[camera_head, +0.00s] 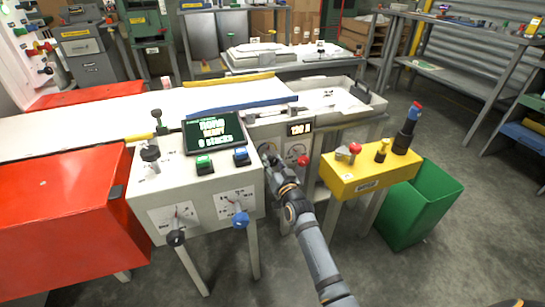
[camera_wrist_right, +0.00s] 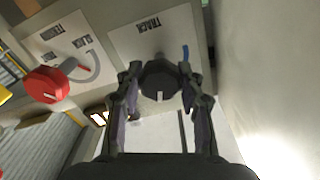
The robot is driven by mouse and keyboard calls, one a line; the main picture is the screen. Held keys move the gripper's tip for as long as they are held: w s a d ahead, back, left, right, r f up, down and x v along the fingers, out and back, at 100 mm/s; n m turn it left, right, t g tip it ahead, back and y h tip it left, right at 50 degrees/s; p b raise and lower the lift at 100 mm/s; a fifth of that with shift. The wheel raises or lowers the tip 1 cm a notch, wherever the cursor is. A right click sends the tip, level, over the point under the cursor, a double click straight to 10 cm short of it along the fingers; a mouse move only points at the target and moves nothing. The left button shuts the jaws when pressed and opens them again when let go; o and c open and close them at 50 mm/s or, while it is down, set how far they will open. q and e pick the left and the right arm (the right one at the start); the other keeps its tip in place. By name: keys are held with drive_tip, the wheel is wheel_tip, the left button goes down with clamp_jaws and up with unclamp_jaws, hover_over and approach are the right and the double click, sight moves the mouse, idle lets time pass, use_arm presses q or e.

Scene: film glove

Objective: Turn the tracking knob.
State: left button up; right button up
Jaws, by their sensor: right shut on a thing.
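The tracking knob (camera_wrist_right: 160,80) is a dark round knob with a white mark, on a pale plate lettered TRACK in the right wrist view. My right gripper (camera_wrist_right: 158,82) has its two fingers on either side of this knob and is shut on it. In the head view my right gripper (camera_head: 270,160) reaches up to the front panel beside the white control box, and it hides the tracking knob there. My left gripper is not in view.
A red knob (camera_wrist_right: 45,85) on a plate with a curved scale sits beside the tracking plate; it also shows in the head view (camera_head: 303,160). The white control box (camera_head: 190,185) stands left of my arm, a yellow box (camera_head: 365,178) and green bin (camera_head: 420,205) right.

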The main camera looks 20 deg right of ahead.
drive_tip(key=o, duration=1.2)
drive_tip(key=s, duration=1.2)
drive_tip(key=shift+d, duration=0.2)
